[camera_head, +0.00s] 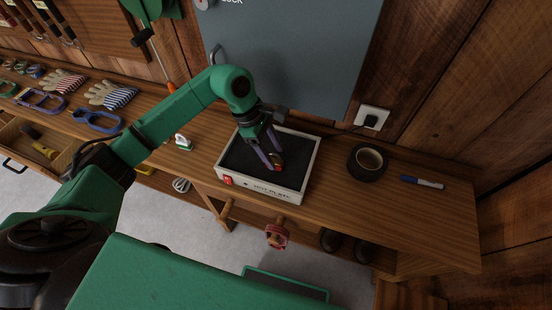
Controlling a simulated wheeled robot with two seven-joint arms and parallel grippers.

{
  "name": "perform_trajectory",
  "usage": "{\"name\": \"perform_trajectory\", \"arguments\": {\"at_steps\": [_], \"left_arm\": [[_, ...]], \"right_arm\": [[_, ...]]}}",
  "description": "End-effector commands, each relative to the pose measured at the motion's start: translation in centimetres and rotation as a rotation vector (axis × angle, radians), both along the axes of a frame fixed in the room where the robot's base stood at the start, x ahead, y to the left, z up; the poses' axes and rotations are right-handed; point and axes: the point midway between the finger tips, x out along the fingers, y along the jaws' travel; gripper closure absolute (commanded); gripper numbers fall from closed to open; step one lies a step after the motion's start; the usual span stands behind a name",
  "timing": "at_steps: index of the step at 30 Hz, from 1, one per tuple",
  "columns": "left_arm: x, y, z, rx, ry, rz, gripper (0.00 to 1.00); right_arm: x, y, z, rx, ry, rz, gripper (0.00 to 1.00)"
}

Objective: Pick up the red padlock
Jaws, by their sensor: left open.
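My left gripper (272,158) reaches down over the dark top of a hot plate (270,192) on the wooden bench. Its two fingers are apart and point downward. A small orange-red item (278,168) shows at the fingertips. It may be the red padlock, but the fingers hide most of it and its shape is unclear. I cannot tell whether the fingers touch it. My right gripper is not in view.
A grey cabinet (290,50) rises behind the hot plate. Gloves (110,94) and blue-handled tools lie left. The bench between hot plate and mug is clear.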

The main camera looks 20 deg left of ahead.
Motion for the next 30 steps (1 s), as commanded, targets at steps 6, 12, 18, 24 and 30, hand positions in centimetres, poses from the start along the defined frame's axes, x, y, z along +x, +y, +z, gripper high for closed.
{"name": "perform_trajectory", "arguments": {"at_steps": [6, 12, 18, 24, 30], "left_arm": [[-0.1, -1.6, -3.3, -0.002, 0.004, -0.001, 0.39], [0.0, -1.7, -3.9, 0.0, 0.001, 0.0, 0.39], [0.0, -1.7, -3.8, 0.0, 0.001, 0.0, 1.0], [0.0, -1.7, -3.7, -0.001, 0.0, 0.0, 1.0], [0.1, -1.7, -3.4, -0.001, -0.001, -0.001, 1.0]], "right_arm": [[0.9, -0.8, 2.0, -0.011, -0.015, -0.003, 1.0], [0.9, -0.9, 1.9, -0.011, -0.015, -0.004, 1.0], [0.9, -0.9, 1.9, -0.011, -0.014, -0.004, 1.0], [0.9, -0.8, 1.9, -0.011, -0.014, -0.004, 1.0], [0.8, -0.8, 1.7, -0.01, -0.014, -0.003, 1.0]]}}
